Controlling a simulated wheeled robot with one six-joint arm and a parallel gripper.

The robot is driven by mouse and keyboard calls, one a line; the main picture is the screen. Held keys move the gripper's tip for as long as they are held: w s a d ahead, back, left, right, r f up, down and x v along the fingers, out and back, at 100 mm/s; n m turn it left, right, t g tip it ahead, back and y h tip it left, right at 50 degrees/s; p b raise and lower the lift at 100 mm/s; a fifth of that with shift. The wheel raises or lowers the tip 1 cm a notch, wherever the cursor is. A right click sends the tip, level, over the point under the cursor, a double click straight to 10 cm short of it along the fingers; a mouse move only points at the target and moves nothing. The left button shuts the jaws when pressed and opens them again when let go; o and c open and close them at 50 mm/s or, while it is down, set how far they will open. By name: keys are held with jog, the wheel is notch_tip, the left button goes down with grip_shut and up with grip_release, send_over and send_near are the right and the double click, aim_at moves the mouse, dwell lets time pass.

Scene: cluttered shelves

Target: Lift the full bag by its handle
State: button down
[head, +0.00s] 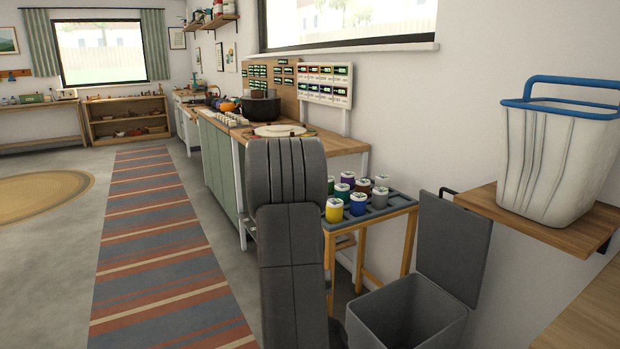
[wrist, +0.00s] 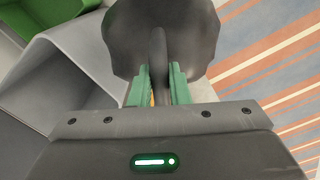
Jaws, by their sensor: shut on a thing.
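In the wrist view, my gripper (wrist: 159,84) has two green fingers closed on a narrow upright ridge of a dark grey-black bag (wrist: 190,35). The ridge looks like the bag's gathered neck or handle. The bag's rounded body spreads out beyond the fingertips. I cannot tell whether it touches anything beneath. A small yellow-orange patch shows between the fingers. In the head view, my arm hides the gripper, and the dark bag is not visible.
An open grey bin (head: 410,318) with a raised lid (head: 455,245) stands beside my arm. A white, blue-handled container (head: 555,160) sits on a wall shelf (head: 560,232). A rack of paint jars (head: 375,212) stands behind. The striped rug (head: 160,240) is clear.

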notch_tip(320, 180, down, 8)
jog(key=b, duration=0.7)
notch_tip(320, 180, up, 21)
jog(key=s+p, duration=0.2)
jog(key=p, duration=3)
jog(key=shift+s, duration=0.2)
